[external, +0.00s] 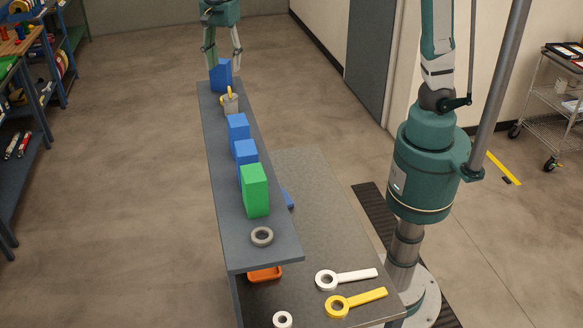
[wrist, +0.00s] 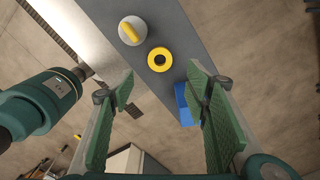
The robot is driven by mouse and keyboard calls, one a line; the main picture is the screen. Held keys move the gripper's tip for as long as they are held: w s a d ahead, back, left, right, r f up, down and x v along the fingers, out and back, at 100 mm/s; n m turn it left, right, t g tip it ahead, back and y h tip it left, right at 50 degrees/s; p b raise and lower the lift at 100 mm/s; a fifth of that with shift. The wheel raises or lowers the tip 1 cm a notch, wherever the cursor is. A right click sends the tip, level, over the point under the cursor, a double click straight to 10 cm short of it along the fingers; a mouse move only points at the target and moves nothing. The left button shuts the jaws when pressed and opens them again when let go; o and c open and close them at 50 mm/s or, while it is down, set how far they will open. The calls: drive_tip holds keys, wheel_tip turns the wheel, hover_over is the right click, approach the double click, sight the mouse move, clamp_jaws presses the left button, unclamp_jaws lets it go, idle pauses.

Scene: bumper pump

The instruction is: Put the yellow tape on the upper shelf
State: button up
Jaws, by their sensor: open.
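A yellow tape ring (wrist: 152,63) lies flat on the grey upper shelf (wrist: 205,48) in the wrist view, between a pale cup and a blue block. In the external view it is mostly hidden behind the cup, with only a yellow edge (external: 221,100) showing. My gripper (external: 223,62) is open over the far end of the upper shelf (external: 280,251), around or above the last blue block. In the wrist view my gripper (wrist: 162,90) has its fingers wide apart with nothing between them, and the tape appears beyond the fingertips.
Blue blocks (external: 238,127), a green block (external: 256,190) and a grey ring (external: 262,236) line the shelf. The lower table (external: 320,215) holds an orange tray (external: 264,274) and ring-ended yellow (external: 365,299) and white pieces.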

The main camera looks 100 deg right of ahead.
drive_tip(key=shift+s, duration=0.1)
drive_tip(key=s+a+n+t, duration=0.2)
drive_tip(key=s+a+n, duration=0.2)
drive_tip(key=s+n, duration=0.3)
drive_tip(key=s+a+n+t, duration=0.1)
drive_tip(key=s+a+n, duration=0.4)
drive_tip(key=s, duration=0.4)
drive_tip(key=s+a+f+n+t, duration=0.2)
drive_tip(key=s+f+n, duration=0.2)
drive_tip(key=s+n, duration=0.2)
drive_tip(key=s+a+f+n+t, duration=0.2)
drive_tip(key=s+a+f+n, duration=0.1)
drive_tip(key=s+f+n, duration=0.2)
drive_tip(key=s+n, duration=0.2)
drive_tip(key=s, duration=0.2)
drive_tip(key=shift+s+a, duration=0.15)
drive_tip(key=shift+a, duration=0.15)
